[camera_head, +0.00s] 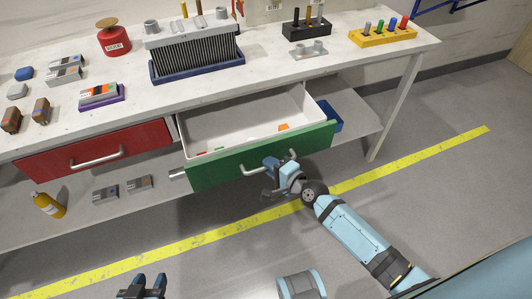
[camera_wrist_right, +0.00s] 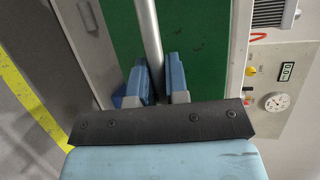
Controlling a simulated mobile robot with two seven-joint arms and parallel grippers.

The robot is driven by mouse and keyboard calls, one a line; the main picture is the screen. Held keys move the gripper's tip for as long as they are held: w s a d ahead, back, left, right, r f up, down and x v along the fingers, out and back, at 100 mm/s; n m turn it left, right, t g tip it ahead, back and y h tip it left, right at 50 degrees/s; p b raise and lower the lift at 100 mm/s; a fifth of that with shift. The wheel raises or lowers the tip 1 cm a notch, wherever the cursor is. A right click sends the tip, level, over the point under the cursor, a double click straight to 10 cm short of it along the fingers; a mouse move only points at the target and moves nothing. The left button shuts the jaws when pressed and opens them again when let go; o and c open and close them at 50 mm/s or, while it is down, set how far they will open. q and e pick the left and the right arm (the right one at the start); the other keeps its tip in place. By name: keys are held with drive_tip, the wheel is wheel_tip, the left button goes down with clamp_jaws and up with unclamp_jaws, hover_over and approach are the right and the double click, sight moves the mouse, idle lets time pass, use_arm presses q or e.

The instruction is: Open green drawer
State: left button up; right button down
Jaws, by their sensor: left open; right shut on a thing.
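The green drawer (camera_head: 215,170) under the workbench is pulled out, and its white inside (camera_head: 225,122) shows with a few small coloured items in it. A silver bar handle (camera_head: 250,171) runs along its front and also shows in the right wrist view (camera_wrist_right: 148,35). My right gripper (camera_head: 272,168) is at the handle's middle. In the right wrist view its two blue fingers (camera_wrist_right: 160,80) are on either side of the bar, shut on it. My left gripper (camera_head: 142,290) is open and empty at the bottom edge, well away from the bench.
A red drawer (camera_head: 60,153) left of the green one is shut. The bench top (camera_head: 200,95) holds a red weight, a finned block in a blue tray and a yellow rack. A yellow bottle (camera_head: 48,205) stands on the lower shelf. The floor in front is clear.

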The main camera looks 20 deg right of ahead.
drive_tip(key=shift+s, duration=1.15)
drive_tip(key=c, duration=1.4)
unclamp_jaws()
drive_tip(key=p+v, duration=0.1)
drive_tip(key=v, duration=1.2)
drive_tip(key=shift+s+d+r, duration=0.1)
drive_tip(key=shift+s+d, duration=0.1)
drive_tip(key=shift+s, duration=0.15)
